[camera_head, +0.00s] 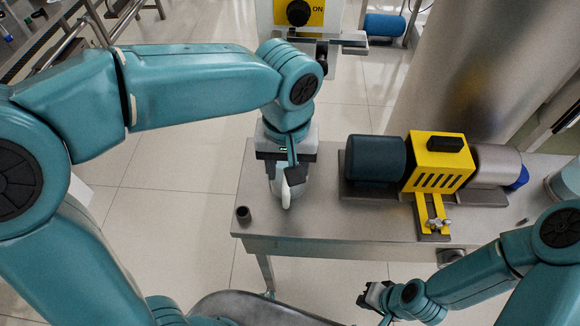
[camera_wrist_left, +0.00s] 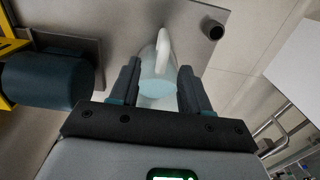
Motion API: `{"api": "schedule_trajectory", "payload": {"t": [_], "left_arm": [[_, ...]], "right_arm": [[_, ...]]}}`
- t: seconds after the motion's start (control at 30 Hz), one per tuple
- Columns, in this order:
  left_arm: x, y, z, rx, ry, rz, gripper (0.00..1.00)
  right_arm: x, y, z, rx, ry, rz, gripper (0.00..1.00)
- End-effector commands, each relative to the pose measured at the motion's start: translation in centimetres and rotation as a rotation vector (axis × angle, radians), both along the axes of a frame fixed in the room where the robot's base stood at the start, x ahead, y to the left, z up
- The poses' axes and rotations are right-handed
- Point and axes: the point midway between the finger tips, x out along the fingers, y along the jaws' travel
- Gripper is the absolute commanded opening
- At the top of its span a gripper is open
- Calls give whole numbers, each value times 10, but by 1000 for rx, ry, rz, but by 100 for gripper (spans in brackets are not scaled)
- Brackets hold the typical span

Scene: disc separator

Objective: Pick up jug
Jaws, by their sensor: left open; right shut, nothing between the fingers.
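The jug (camera_wrist_left: 158,88) is pale and translucent with a white handle. In the left wrist view it stands on the metal table between the two dark fingers of my left gripper (camera_wrist_left: 157,87). The fingers are open, one on each side of it, and I cannot tell whether either touches it. In the head view my left gripper (camera_head: 285,172) points down over the left end of the table and hides most of the jug (camera_head: 287,196). My right gripper (camera_head: 372,298) is shut and empty, low in front of the table and far from the jug.
The metal table (camera_head: 325,215) carries a motor unit with a dark blue cylinder (camera_head: 375,159) and a yellow guard (camera_head: 437,160), right of the jug. A small dark round fitting (camera_head: 243,214) is at the table's left front corner. A large metal vessel (camera_head: 480,70) stands behind.

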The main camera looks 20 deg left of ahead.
Motion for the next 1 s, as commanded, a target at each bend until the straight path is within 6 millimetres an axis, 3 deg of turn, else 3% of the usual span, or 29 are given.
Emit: {"api": "schedule_trajectory", "payload": {"t": [0.27,0.5,0.8,0.87,0.93,0.97,1.0], "left_arm": [[1,0,-26,0,2,1,47],[2,1,-63,1,3,1,47],[3,1,-70,-1,1,1,47],[3,1,-70,-1,1,1,31],[3,1,-70,-1,0,1,8],[3,1,-70,-1,1,1,0],[3,1,-70,-1,0,1,0]], "right_arm": [[0,0,1,0,0,0,0],[0,0,5,0,0,0,0],[0,0,5,0,0,0,0],[0,0,5,0,0,0,0],[0,0,5,0,0,0,0],[0,0,5,0,0,0,0],[0,0,5,0,0,0,0]]}}
